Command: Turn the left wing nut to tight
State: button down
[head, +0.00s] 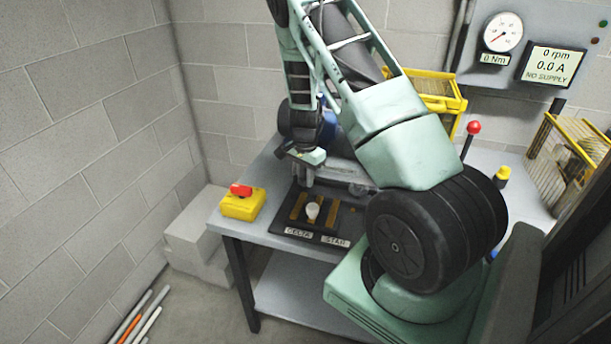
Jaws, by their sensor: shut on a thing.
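My gripper (304,179) points down over the grey bench, just behind a black board (293,232) labelled DELTA and STAR. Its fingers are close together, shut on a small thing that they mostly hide. From where it sits, this looks like the left wing nut, but its wings and angle cannot be made out. A grey metal part (345,174) lies just right of the fingers, partly behind my arm. No second wing nut can be made out. A white knob (312,210) stands on the board in front of the fingers, apart from them.
A yellow box with a red switch (240,203) stands at the bench's left end. A red-knobbed lever (473,128) and yellow guards (570,160) are at right. A dial (502,32) reads 0 Nm; a display (553,64) reads 0 rpm, 0.0 A, NO SUPPLY.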

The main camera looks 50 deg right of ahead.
aim_at(305, 176)
jog(key=shift+w+r+m, duration=0.1)
jog(key=shift+m, duration=0.6)
jog(key=c, duration=1.2)
grip_release()
jog(key=shift+c, duration=0.2)
notch_tip(305, 176, up, 17)
jog(key=b, duration=0.1)
jog(key=shift+r, duration=0.2)
